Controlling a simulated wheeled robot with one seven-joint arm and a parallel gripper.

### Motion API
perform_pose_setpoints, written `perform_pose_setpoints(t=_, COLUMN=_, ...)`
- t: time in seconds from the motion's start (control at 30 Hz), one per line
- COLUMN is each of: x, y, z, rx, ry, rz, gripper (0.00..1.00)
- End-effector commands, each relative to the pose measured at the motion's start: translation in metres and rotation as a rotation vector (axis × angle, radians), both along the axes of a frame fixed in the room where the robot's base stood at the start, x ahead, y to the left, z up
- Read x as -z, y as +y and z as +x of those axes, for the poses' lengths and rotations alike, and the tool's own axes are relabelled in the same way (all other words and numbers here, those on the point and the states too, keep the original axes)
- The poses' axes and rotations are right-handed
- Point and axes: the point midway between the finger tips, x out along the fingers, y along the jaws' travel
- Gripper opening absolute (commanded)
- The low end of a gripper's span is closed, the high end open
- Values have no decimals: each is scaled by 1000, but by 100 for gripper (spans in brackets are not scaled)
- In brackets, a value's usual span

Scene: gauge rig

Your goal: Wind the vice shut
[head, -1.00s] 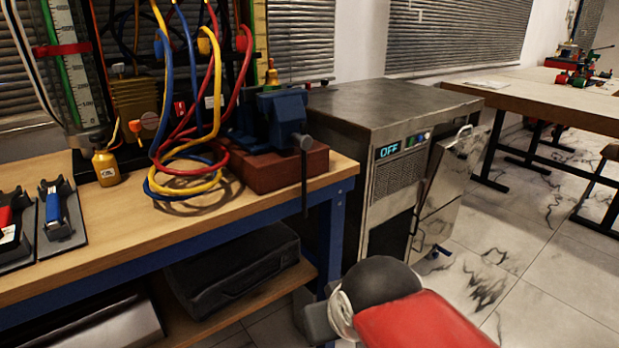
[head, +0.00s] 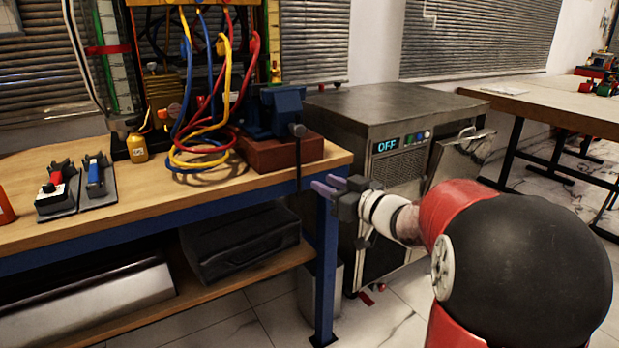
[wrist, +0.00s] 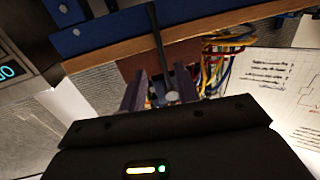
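The blue vice (head: 275,112) stands on a red-brown block at the right end of the workbench. Its dark handle bar (head: 299,160) hangs upright below the round screw end, past the bench edge. My gripper (head: 325,186) is just right of the bar's lower part, pointing left towards it. In the wrist view my gripper (wrist: 160,88) has its fingers apart with nothing held. The handle bar (wrist: 156,35) and screw end appear beyond and between the fingers there. I cannot tell how wide the vice jaws stand.
The workbench (head: 215,194) carries a hose rack, a yellow bottle (head: 137,148) and two handheld tools at left. A metal cabinet (head: 395,110) with an "OFF" display stands right of the vice. A black case (head: 240,242) lies on the lower shelf.

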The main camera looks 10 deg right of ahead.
Motion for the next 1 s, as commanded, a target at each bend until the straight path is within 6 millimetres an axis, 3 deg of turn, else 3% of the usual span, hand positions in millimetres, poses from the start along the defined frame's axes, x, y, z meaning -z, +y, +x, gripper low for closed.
perform_pose_setpoints(t=0.5, x=-1, y=35, z=60, rx=-5, ry=-1, rz=0, gripper=32)
perform_pose_setpoints(t=0.87, x=-1, y=38, z=66, rx=-4, ry=-3, rz=1, gripper=32)
perform_pose_setpoints(t=1.0, x=-1, y=38, z=66, rx=-4, ry=-2, rz=0, gripper=15)
